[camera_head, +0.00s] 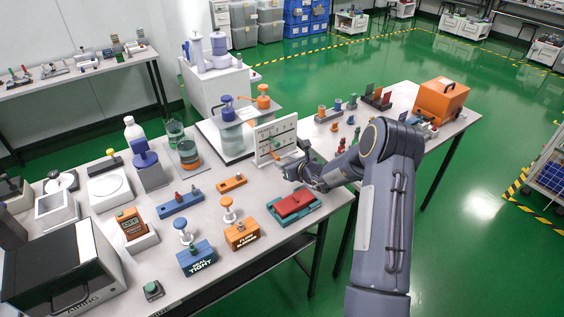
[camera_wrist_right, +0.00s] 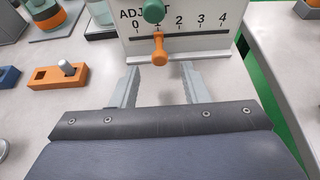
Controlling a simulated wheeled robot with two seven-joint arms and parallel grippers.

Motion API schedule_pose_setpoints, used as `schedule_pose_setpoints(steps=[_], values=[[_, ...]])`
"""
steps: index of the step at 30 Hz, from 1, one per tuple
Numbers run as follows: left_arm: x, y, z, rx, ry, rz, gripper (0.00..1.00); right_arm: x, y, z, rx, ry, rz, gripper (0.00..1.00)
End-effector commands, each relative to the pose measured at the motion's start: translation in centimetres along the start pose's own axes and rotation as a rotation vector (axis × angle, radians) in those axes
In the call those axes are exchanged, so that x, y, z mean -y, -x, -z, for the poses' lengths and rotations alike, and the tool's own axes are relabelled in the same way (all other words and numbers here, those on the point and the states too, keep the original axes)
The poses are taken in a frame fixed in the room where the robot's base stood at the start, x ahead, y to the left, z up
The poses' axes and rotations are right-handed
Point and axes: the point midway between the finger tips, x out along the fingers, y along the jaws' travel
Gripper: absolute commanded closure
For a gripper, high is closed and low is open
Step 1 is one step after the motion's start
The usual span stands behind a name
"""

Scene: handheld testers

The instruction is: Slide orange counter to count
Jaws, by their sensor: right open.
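An upright white panel (camera_wrist_right: 190,22) has a horizontal slot under a printed scale from 0 to 4. An orange knob (camera_wrist_right: 159,47), the counter, sticks out of the slot near the 1 mark, below a green knob (camera_wrist_right: 154,11). In the head view the panel (camera_head: 263,148) stands at the back of the bench, partly behind my right gripper (camera_head: 284,167). My right gripper (camera_wrist_right: 161,76) is open and empty in the wrist view. Its fingers point at the panel, one on each side of the orange knob and short of it. My left gripper is not in view.
An orange block with a grey peg (camera_wrist_right: 60,74) lies left of my gripper. In the head view, a red block in a teal tray (camera_head: 313,211) lies near the bench's front edge. A gap separates this bench from another one at right.

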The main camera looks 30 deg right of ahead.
Motion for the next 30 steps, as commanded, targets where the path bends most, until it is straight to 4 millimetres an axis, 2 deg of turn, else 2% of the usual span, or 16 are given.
schedule_pose_setpoints(steps=[3, 9, 26, 29, 30], values=[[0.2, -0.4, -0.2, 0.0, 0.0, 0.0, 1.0, 0.1, 2.1, 0.0, 0.001, 0.0, 0.001, 0.59], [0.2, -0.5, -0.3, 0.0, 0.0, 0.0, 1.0, 0.0, 4.0, 0.1, 0.001, 0.0, 0.0, 0.59], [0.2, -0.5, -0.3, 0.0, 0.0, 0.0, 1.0, -0.1, 4.3, -0.1, 0.002, 0.002, -0.002, 0.59], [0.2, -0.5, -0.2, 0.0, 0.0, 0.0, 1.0, -0.8, 4.8, -1.3, 0.015, 0.045, -0.026, 0.59], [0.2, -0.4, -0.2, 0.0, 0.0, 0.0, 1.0, -1.6, 5.3, -2.4, 0.028, 0.086, -0.048, 0.59]])
